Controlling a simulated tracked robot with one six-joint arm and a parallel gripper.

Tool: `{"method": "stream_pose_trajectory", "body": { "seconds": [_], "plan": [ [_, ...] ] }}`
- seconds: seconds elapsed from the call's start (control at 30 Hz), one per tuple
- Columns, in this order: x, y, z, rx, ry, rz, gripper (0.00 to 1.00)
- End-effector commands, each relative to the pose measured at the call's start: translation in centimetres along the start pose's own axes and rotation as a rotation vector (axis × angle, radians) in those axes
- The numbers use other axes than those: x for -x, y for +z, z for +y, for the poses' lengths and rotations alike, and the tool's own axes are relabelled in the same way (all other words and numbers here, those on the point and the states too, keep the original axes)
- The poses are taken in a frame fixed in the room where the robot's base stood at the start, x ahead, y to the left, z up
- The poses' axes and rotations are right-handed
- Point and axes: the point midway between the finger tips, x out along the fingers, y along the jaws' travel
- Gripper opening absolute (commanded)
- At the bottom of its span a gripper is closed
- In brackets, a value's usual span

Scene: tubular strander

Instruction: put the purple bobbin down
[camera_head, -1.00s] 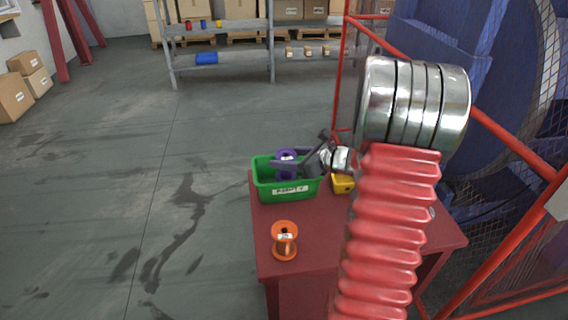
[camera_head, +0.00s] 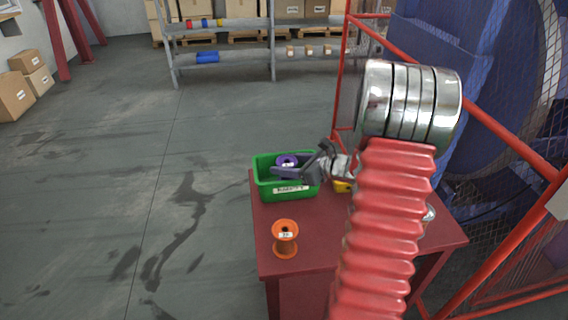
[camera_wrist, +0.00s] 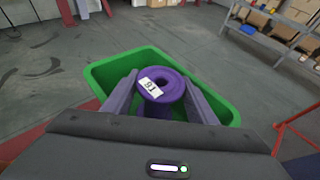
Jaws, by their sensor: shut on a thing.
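The purple bobbin (camera_head: 287,159), with a white label, is upright inside the walls of the green crate (camera_head: 291,191). In the wrist view the bobbin (camera_wrist: 158,88) is between the two fingers of my gripper (camera_wrist: 160,98), which is shut on it. The green crate (camera_wrist: 95,77) surrounds it there. In the head view my gripper (camera_head: 290,172) reaches over the crate from the right and hides the bobbin's lower part. I cannot tell whether the bobbin touches the crate floor.
The crate stands on a red table (camera_head: 320,241). An orange bobbin (camera_head: 285,238) stands in front of it. A yellow container (camera_head: 342,187) is partly hidden to the right. Red guard rails (camera_head: 505,135) and the blue machine (camera_head: 440,45) are behind right.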

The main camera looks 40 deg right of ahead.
Motion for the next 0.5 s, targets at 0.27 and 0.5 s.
{"method": "stream_pose_trajectory", "body": {
  "seconds": [0.27, 0.5],
  "plan": [
    [-0.01, -0.04, -0.01, 0.000, 0.000, 0.000, 0.60],
    [0.02, 0.04, -0.02, 0.001, -0.001, 0.000, 0.60]
  ]
}}
